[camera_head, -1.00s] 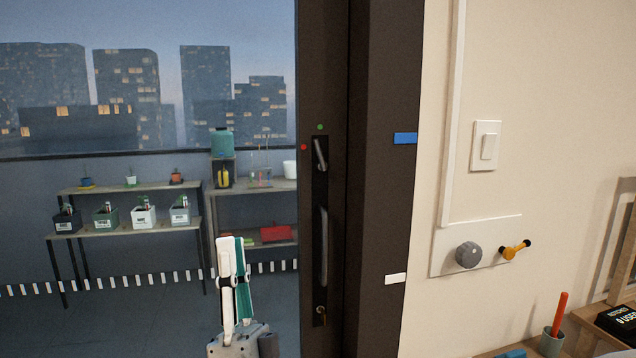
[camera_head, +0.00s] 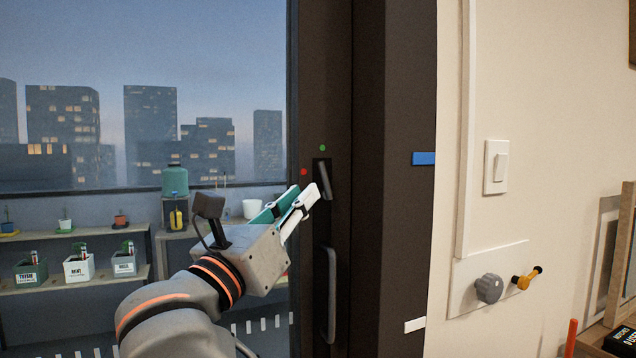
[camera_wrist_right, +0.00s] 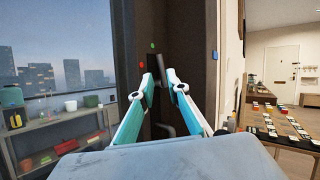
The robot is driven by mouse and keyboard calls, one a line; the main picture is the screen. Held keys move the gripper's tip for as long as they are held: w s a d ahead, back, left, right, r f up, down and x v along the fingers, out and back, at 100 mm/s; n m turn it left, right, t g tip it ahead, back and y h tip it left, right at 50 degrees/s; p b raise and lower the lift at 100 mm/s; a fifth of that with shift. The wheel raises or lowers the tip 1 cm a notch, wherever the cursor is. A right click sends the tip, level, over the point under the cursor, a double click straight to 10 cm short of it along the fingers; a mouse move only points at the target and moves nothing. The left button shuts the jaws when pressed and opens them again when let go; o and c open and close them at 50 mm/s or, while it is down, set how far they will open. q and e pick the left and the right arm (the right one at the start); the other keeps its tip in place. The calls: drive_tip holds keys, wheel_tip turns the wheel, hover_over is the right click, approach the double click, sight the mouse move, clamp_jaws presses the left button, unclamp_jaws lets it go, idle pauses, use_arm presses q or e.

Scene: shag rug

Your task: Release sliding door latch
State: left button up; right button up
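The latch lever (camera_head: 324,180) is a small dark bar in a black plate on the sliding door's dark stile, slightly tilted, with its upper end leaning left. A red dot (camera_head: 303,172) is left of it and a green dot (camera_head: 322,148) above it. My right gripper (camera_head: 307,190) is just left of and in front of the lever. In the right wrist view its white and teal fingers (camera_wrist_right: 159,80) are apart, with the lever (camera_wrist_right: 159,66) showing between and beyond the tips. Contact cannot be told. My left gripper is out of view.
A long door pull handle (camera_head: 331,295) is below the lever. A blue tag (camera_head: 424,158) and a white tag (camera_head: 414,325) are on the frame to the right. The wall has a switch (camera_head: 496,167), a grey knob (camera_head: 489,289) and a yellow lever (camera_head: 526,278). Shelves stand beyond the glass.

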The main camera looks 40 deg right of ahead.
sight(322, 176)
drive_tip(key=x, duration=0.7)
clamp_jaws()
